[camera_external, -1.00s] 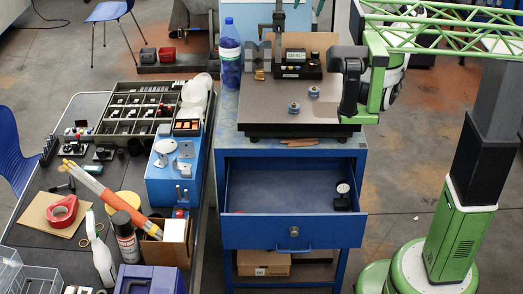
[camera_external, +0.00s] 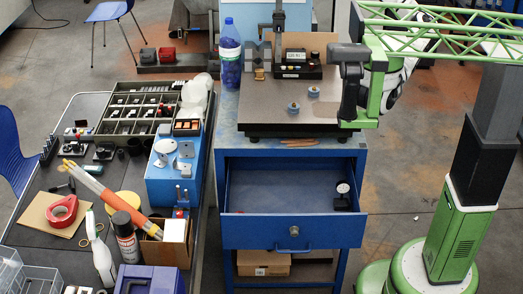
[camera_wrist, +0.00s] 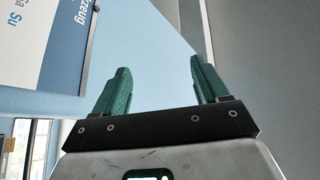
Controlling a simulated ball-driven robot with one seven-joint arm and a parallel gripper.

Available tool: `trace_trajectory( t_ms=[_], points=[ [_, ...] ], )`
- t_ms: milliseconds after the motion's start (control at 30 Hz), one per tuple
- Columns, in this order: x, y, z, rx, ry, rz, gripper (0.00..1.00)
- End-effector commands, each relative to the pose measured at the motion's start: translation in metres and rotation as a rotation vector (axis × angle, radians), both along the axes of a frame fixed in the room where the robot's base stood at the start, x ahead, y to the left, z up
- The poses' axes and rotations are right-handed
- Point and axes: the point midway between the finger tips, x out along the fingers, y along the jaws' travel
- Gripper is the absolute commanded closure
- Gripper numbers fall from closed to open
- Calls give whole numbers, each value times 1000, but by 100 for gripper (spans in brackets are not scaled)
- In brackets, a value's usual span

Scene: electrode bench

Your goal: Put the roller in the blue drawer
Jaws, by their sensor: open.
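The blue drawer (camera_external: 292,234) is pulled open under the bench top in the external view, with a small black dial gauge (camera_external: 343,196) at its right inside. Two small blue-grey spool-like pieces (camera_external: 293,107) (camera_external: 313,91) rest on the dark plate (camera_external: 262,105) above the drawer; either could be the roller. My gripper (camera_wrist: 158,65) shows in the wrist view with its two green fingers apart and nothing between them. In the external view my arm's end is up at the right of the plate, apart from the pieces, and its fingers cannot be made out.
A bottle (camera_external: 230,53), a metal block and a control box (camera_external: 296,65) stand at the back of the bench. Pinkish strips (camera_external: 299,142) lie before the plate. A cluttered table (camera_external: 60,225) stands at left. The wrist view shows a wall and a sign (camera_wrist: 45,40).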

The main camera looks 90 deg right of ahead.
Motion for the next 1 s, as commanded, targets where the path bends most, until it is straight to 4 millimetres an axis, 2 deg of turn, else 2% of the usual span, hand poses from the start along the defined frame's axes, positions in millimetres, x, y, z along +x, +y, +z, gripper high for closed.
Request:
trace_trajectory(
  t_ms=[167,267,400,600,800,1000],
  points=[
    [1,47,-24,-309,150,125,26],
    [4,69,-56,-453,283,206,26],
    [0,90,-119,-600,517,332,26],
    [-26,100,-213,-676,857,507,26],
    [-60,99,-275,-655,1104,635,26],
    [-99,98,-323,-585,1310,748,26]
  ],
)
